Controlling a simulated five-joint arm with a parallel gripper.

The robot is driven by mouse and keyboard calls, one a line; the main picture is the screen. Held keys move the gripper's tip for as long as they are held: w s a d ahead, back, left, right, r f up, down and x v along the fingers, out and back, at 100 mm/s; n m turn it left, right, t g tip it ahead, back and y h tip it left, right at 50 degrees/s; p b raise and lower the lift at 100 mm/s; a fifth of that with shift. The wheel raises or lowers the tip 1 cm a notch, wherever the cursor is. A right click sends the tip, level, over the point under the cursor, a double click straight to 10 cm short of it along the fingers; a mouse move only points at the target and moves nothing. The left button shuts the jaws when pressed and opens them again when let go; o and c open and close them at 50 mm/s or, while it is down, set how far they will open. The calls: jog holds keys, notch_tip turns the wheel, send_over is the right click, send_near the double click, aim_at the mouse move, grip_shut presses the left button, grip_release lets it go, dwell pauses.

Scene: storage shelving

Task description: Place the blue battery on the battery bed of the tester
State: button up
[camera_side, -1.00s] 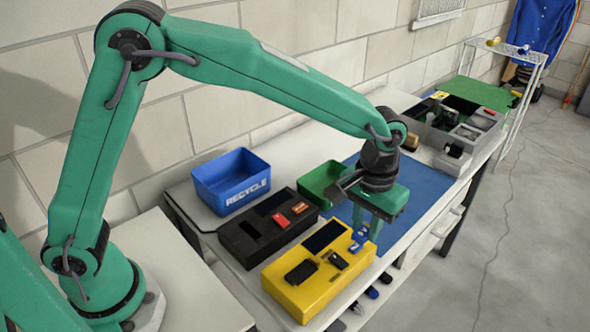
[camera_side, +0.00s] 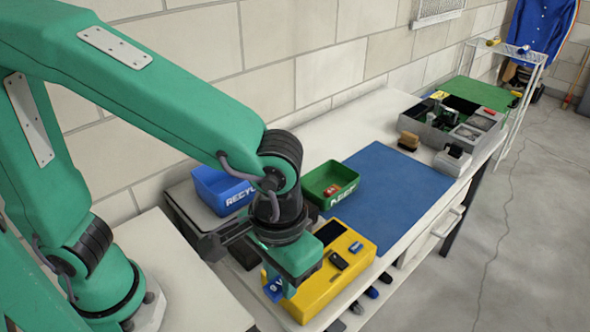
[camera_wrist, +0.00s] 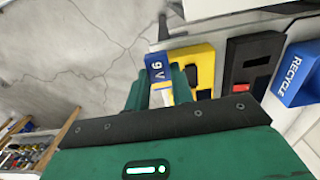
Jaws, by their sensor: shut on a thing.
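The blue battery (camera_side: 273,286), marked 9V, is held in my gripper (camera_side: 280,280) by the left end of the yellow tester (camera_side: 318,290). In the wrist view the blue battery (camera_wrist: 157,68) sits between the two green fingers, beside the edge of the yellow tester (camera_wrist: 200,53). I cannot tell its exact height over the tester. The tester has a black panel (camera_side: 345,237), a small black part (camera_side: 338,260) and a small blue patch (camera_side: 355,247) on top. My gripper hides the tester's left part in the side view, including the battery bed.
The black tester (camera_wrist: 254,48) stands beside the yellow one, mostly hidden by my arm in the side view. Behind are a blue RECYCLE bin (camera_side: 212,184) and a green bin (camera_side: 317,178) holding a red item. The blue mat (camera_side: 395,185) is clear.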

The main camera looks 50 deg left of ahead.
jog(key=shift+s, duration=0.25)
jog(key=w+a+f, duration=0.1)
jog(key=w+f, duration=0.1)
jog(key=w, duration=0.1)
jog(key=w+a+f, duration=0.2)
jog(key=w, duration=0.2)
jog(key=w+a+f, duration=0.2)
jog(key=w+f, duration=0.1)
jog(key=shift+w+a, duration=0.2)
jog(key=shift+a, duration=0.05)
jog(key=shift+f, duration=0.1)
jog(key=shift+f, duration=1.9)
jog(key=shift+f, duration=0.2)
jog(key=o, duration=1)
jog(key=shift+r, duration=0.1)
notch_tip(320, 180, up, 12)
jog(key=shift+r, duration=0.15)
